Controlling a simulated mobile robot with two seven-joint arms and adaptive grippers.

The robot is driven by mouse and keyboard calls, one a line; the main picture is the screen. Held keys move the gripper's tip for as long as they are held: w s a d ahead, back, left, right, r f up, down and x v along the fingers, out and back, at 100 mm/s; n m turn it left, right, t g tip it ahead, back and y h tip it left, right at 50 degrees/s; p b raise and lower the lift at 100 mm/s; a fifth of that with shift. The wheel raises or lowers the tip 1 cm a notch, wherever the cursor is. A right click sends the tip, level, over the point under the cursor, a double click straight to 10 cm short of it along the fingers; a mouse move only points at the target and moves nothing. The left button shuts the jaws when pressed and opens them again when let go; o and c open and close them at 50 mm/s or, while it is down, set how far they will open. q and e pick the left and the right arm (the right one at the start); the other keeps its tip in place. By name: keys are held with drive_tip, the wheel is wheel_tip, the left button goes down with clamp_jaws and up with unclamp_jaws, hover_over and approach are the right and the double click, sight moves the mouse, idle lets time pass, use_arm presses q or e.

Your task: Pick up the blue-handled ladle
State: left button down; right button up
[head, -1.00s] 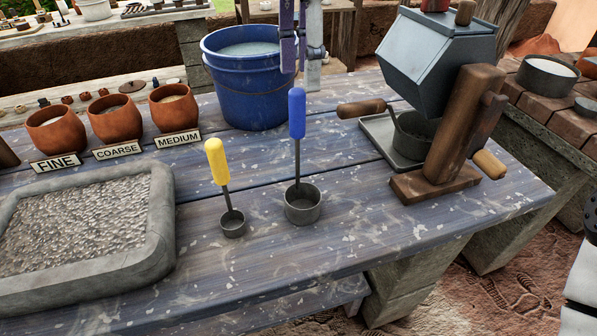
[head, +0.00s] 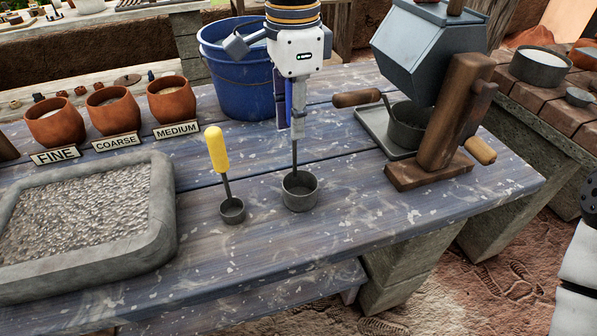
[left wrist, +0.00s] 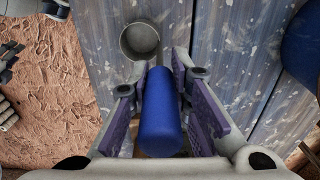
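The blue-handled ladle (head: 300,192) stands upright on the table, its dark metal cup resting on the boards. My left gripper (head: 291,132) points down from above, with its fingers on either side of the blue handle. In the left wrist view the handle (left wrist: 161,115) lies between the two purple finger pads, with a narrow gap at each side, so the gripper looks open around it. The ladle's cup (left wrist: 140,40) shows beyond the fingertips. The gripper hides much of the handle in the head view. My right gripper is not seen.
A smaller yellow-handled ladle (head: 218,150) stands just left. A blue bucket (head: 235,75) is close behind my left gripper. A grinder with a wooden stand (head: 440,140) is at right, a stone tray (head: 160,215) at left. The front boards are clear.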

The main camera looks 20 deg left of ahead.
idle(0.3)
use_arm(q)
drive_tip(key=shift+r, duration=0.25)
wheel_tip(320, 180, up, 3)
drive_tip(key=shift+d+r, duration=0.1)
drive_tip(key=shift+d, duration=0.05)
drive_tip(key=s+d+r+p, duration=0.1)
drive_tip(key=s+d+r, duration=0.8)
drive_tip(key=s, duration=0.1)
drive_tip(key=shift+s, duration=0.25)
drive_tip(key=c, duration=2.1)
unclamp_jaws()
drive_tip(key=shift+r, duration=0.1)
clamp_jaws()
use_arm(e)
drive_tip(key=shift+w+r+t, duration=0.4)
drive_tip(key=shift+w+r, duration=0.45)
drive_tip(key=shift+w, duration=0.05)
